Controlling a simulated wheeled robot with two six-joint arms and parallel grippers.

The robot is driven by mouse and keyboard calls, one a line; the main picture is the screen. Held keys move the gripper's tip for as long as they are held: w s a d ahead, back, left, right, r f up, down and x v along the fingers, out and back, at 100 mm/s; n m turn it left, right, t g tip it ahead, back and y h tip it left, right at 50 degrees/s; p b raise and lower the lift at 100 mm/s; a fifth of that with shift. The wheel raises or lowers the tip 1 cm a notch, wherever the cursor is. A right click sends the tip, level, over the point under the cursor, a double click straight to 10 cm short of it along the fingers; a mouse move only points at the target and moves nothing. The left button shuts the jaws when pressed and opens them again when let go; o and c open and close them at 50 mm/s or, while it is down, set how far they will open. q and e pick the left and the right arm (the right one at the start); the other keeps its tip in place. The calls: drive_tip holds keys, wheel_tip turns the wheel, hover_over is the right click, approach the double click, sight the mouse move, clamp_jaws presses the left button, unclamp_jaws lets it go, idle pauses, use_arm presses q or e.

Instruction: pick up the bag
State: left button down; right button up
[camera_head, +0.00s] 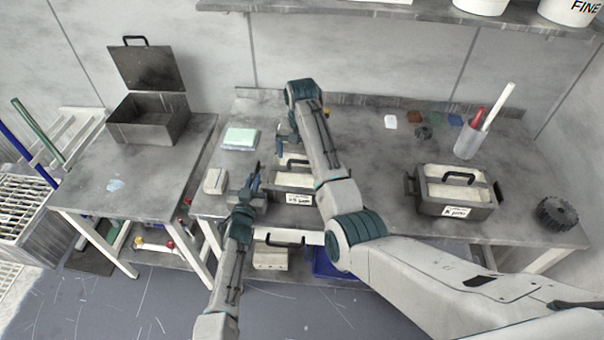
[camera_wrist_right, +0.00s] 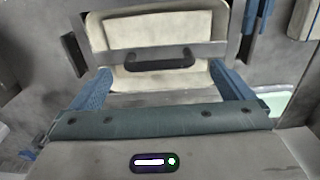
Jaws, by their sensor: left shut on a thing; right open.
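I see nothing that is clearly a bag. A dark tray (camera_head: 292,199) with a small white label stands at the front of the middle table; a cream block with a black handle (camera_wrist_right: 160,60) lies in it. My left gripper (camera_head: 252,187) is at the tray's left end and appears shut on its side handle; the contact is hard to see. My right gripper (camera_head: 285,147) is over the tray's back side. In the wrist view its blue fingers (camera_wrist_right: 162,88) are open, one on each side of the block's handle, with nothing between them. My right arm hides part of the tray.
A second labelled tray (camera_head: 455,209) stands to the right, near a cup (camera_head: 467,146) of rods and a black knobbed wheel (camera_head: 557,213). A pale green pad (camera_head: 240,138) and a cream block (camera_head: 215,181) lie at left. An open metal box (camera_head: 150,125) stands on the side table.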

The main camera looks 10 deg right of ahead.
sight(302, 162)
wheel_tip(302, 162, down, 5)
drive_tip(key=shift+w+d+f, duration=0.1)
drive_tip(key=shift+w+d, duration=0.05)
drive_tip(key=c, duration=1)
drive_tip(key=shift+o, duration=0.2)
wheel_tip(302, 162, up, 10)
drive_tip(key=shift+r, duration=0.1)
drive_tip(key=o, duration=0.4)
drive_tip(key=c, duration=0.4)
